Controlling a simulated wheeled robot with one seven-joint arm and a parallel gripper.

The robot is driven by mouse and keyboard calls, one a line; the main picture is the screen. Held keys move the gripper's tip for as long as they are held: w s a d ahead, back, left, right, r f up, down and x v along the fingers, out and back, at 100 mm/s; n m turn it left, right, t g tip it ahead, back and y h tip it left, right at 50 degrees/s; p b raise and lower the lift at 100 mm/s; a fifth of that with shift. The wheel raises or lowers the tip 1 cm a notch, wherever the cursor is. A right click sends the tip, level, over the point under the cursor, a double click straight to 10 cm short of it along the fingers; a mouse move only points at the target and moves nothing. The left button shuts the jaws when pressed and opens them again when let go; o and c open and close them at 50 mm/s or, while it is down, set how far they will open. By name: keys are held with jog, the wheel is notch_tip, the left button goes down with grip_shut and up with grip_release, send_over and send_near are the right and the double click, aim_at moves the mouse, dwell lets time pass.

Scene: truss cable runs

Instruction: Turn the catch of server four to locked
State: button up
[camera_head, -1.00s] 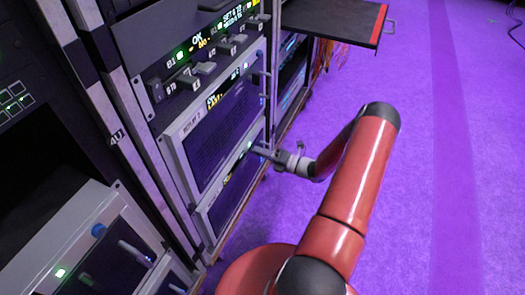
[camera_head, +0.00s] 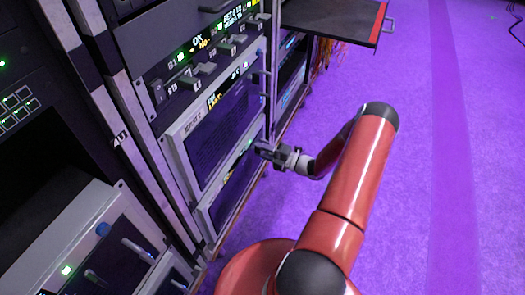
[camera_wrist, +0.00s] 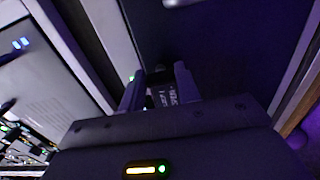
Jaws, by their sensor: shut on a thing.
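My gripper (camera_head: 263,150) is at the right front edge of the lower grey-framed unit (camera_head: 213,228) in the rack, in the head view. In the wrist view my gripper (camera_wrist: 160,88) has its two dark fingers close together around a small dark part, which I take to be the catch. The fingers hide most of it, so its angle cannot be told. A small dark label with white print (camera_wrist: 163,97) shows between the fingers; I cannot read it. No number for server four is legible on this unit.
Above is another grey-framed unit (camera_head: 187,128) with a handle at its right edge, then a panel with several switches (camera_head: 205,68). A dark shelf (camera_head: 330,20) sticks out at the top. Another grey-framed unit (camera_head: 65,235) is at lower left. Purple floor (camera_head: 450,180) is clear at right.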

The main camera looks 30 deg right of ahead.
jog(key=o, duration=1)
jog(key=v, duration=0.7)
jog(key=shift+s+d+b, duration=0.25)
jog(key=shift+s+b, duration=0.1)
